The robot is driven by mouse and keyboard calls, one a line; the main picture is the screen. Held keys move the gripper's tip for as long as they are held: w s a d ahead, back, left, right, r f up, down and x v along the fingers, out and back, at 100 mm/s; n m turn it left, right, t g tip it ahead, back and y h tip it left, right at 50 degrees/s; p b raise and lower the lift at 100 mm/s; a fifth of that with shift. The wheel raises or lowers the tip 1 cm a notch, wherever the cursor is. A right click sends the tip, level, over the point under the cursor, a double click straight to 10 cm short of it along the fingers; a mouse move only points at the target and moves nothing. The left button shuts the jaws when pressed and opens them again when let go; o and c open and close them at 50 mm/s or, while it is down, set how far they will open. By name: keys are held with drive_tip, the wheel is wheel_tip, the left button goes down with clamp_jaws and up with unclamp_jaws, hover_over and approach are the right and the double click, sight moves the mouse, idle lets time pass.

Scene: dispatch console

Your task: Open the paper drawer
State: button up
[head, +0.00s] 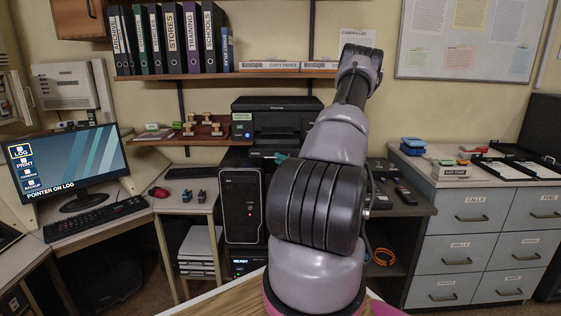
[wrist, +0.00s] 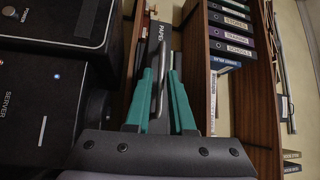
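The paper drawer (wrist: 153,48) shows in the wrist view as a narrow dark front with a white PAPER label, standing sideways in that picture. A pale bar, seemingly its handle (wrist: 168,43), runs alongside the label. My gripper (wrist: 161,72) has two teal fingers, apart with a gap between them. The fingers point at the drawer front, and the bar lines up with the gap; I cannot tell whether they touch it. In the head view a teal fingertip of my gripper (head: 281,157) shows below the black printer (head: 277,118); my arm hides much of that area.
A shelf of binders (head: 172,40) hangs above. A monitor desk (head: 140,206) stands left; grey drawers (head: 470,218) stand right.

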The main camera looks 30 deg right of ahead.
drive_tip(key=v, duration=1)
drive_tip(key=shift+s, duration=0.35)
drive_tip(key=shift+d+f, duration=0.1)
drive_tip(key=shift+d, duration=0.05)
drive_tip(key=w+a+r+n+g+y, duration=0.1)
drive_tip(key=a+r+n+g+y, duration=0.35)
drive_tip(key=a+r, duration=0.4)
drive_tip(key=a+r+n+g+y, duration=0.3)
drive_tip(key=a+r+g+y, duration=0.25)
drive_tip(key=a, duration=0.65)
drive_tip(key=s+a+r+n+g+h, duration=0.35)
drive_tip(key=s+a+r+g, duration=0.3)
drive_tip(key=a, duration=0.35)
drive_tip(key=s+a+r+m+t+h, duration=0.1)
drive_tip(key=s+a+r+t+h, duration=0.3)
drive_tip(key=s+r+h, duration=0.4)
drive_tip(key=s+r, duration=0.3)
drive_tip(key=shift+s+t, duration=0.35)
